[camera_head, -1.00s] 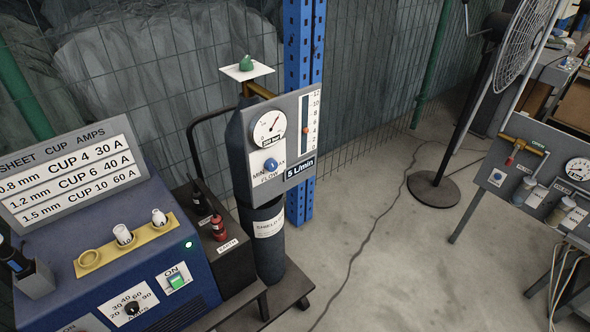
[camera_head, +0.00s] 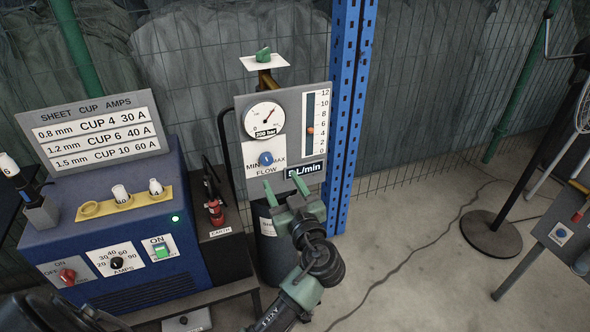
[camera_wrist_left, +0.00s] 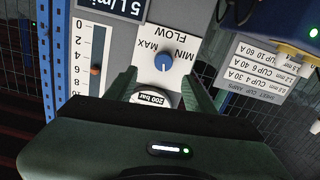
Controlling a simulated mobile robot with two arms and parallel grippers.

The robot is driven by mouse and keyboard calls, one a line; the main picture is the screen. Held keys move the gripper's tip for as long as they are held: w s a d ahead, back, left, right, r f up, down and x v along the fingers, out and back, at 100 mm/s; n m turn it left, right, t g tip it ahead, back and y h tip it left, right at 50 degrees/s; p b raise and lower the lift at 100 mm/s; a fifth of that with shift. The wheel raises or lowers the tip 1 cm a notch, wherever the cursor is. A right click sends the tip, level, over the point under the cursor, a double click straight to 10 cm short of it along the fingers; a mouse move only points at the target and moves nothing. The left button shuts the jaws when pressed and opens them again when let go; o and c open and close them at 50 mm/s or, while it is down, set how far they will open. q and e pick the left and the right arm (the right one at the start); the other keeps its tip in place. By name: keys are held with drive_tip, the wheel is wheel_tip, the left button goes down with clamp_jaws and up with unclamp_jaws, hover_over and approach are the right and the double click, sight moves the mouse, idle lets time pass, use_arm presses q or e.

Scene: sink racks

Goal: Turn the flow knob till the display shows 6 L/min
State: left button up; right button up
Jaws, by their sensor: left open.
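The blue flow knob (camera_head: 266,159) sits on the grey panel (camera_head: 245,98), between the MIN and MAX marks. The display (camera_head: 306,171) beneath it is partly covered by a fingertip in the head view. In the wrist view the display (camera_wrist_left: 124,7) reads 5 L/min, upside down. My left gripper (camera_head: 284,186) is open and empty, just below and in front of the panel. In the left wrist view the knob (camera_wrist_left: 163,62) appears between the two spread fingers (camera_wrist_left: 160,82), apart from both. My right gripper is not in view.
A gauge (camera_head: 263,120) and a tube scale (camera_head: 317,122) with an orange marker share the panel. A blue welding machine (camera_head: 120,225) stands left, a blue post (camera_head: 345,120) right behind. A fan base (camera_head: 497,233) stands on open floor at right.

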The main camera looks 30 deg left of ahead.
sight(267, 161)
use_arm(q)
drive_tip(key=p+x, duration=0.2)
drive_tip(key=x, duration=0.5)
drive_tip(key=shift+s+a+r+p, duration=0.1)
drive_tip(key=shift+a+r+p, duration=0.05)
drive_tip(key=shift+a+p, duration=0.2)
drive_tip(key=shift+a, duration=0.25)
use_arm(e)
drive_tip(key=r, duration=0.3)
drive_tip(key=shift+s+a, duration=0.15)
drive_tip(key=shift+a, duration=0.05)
